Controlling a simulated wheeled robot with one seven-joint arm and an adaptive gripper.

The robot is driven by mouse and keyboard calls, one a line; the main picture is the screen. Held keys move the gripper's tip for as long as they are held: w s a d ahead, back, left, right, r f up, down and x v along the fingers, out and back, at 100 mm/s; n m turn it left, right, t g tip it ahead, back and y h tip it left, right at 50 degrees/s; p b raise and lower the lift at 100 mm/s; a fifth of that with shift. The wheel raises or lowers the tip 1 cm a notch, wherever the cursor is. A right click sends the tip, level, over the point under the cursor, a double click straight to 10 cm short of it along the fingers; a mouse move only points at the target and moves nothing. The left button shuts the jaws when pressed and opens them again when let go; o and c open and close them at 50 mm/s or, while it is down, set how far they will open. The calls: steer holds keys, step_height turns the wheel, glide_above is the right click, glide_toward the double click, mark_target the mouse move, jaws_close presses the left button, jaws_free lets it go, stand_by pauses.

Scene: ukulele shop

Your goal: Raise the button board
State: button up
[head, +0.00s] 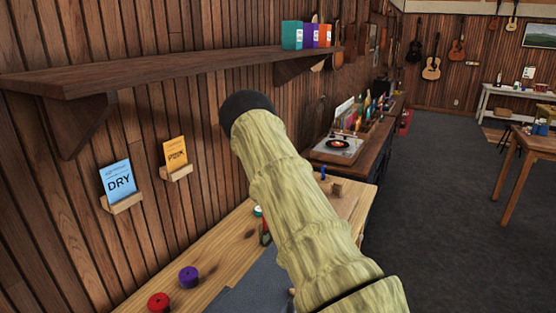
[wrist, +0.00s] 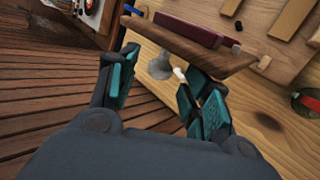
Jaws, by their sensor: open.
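My gripper (wrist: 160,68) is open, with its teal-padded fingers apart in the wrist view. A brown wooden piece (wrist: 192,47) with a dark red bar (wrist: 187,28) along it is just past the fingertips; it may be the button board, but I cannot tell for sure. A grey, round-based object (wrist: 159,67) with a small pale tip beside it shows between the fingers. I cannot tell whether the fingers touch the brown piece. No board with clear buttons shows in the head view, where my arm covers part of the bench and my gripper is hidden.
The wooden workbench (head: 221,257) runs along the slatted wall, with a red round piece (head: 158,302) and a purple one (head: 188,277) on it. A thick shelf (head: 180,70) overhangs it. Carpet (head: 430,200) is clear at right.

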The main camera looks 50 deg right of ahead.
steer(key=v, duration=0.8)
steer(key=shift+r, duration=0.15)
